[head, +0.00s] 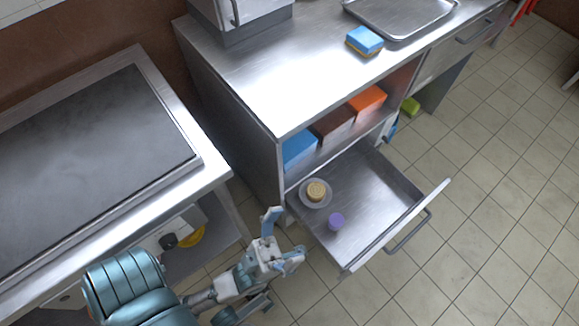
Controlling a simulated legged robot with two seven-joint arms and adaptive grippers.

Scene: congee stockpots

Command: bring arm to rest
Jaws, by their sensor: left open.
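My left gripper (283,238) is at the lower middle of the head view, just left of the open drawer (372,186). It is open, with nothing seen between its fingers. My left arm comes in from the lower left, in front of the griddle counter. My right gripper is not in view.
The pulled-out drawer juts over the tiled floor (480,200). Blue, brown and orange boxes (366,100) fill the shelf above it. A sponge (364,41) and a metal tray (400,14) lie on the steel counter. The griddle (90,160) is at left.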

